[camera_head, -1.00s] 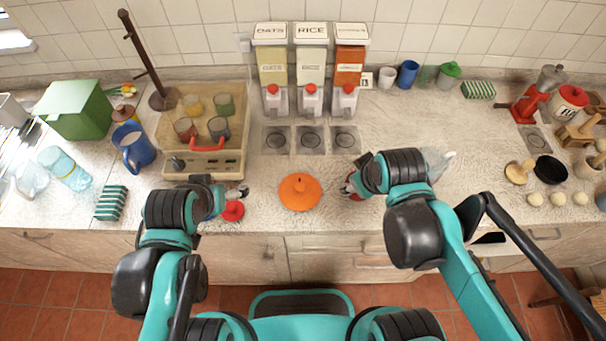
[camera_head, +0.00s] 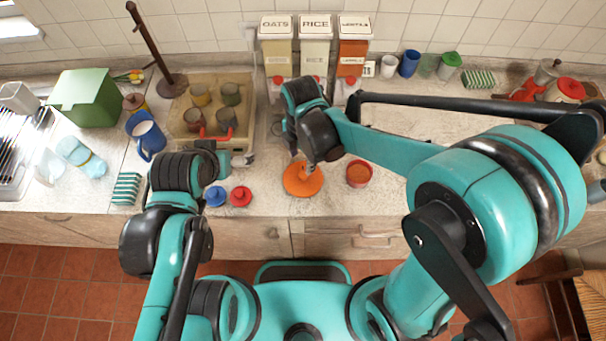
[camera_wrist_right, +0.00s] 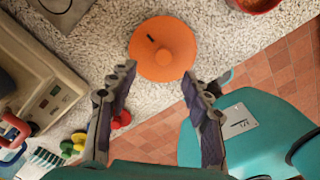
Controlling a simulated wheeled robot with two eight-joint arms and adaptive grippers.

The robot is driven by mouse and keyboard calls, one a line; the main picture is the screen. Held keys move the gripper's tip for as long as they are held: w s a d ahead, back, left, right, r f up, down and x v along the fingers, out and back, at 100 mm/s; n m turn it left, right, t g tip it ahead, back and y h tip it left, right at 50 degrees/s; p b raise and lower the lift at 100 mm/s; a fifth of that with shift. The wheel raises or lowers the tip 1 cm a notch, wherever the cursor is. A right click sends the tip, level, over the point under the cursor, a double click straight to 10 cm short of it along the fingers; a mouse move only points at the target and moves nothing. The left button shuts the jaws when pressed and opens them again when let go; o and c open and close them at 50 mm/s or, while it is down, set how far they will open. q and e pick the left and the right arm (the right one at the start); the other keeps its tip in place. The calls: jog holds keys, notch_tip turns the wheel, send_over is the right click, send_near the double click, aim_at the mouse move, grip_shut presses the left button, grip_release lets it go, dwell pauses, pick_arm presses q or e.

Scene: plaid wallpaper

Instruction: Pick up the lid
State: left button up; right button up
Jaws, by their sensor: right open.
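The orange round lid (camera_head: 302,181) with a knob lies on the counter near its front edge. In the right wrist view the lid (camera_wrist_right: 163,48) is ahead of the fingertips, roughly centred between them. My right gripper (camera_wrist_right: 155,78) is open and empty, with a finger on each side of the view. In the head view my right gripper (camera_head: 308,165) hangs over the lid and hides part of it. My left gripper (camera_head: 240,160) is by the front of the beige appliance, and its fingers are too small to read.
A red bowl with orange contents (camera_head: 359,173) stands right of the lid. The beige tray appliance (camera_head: 178,135) holds several mugs. Dispensers (camera_head: 315,45) stand behind.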

aim_at(303, 174)
jog(key=f+b, duration=0.1)
jog(key=f, duration=0.3)
jog(key=f+b, duration=0.1)
jog(key=f, duration=0.2)
jog(key=shift+s+d+f, duration=0.15)
jog(key=shift+d+f, duration=0.05)
jog(key=shift+f, duration=0.15)
jog(key=shift+r, duration=0.1)
jog(key=c, duration=1.1)
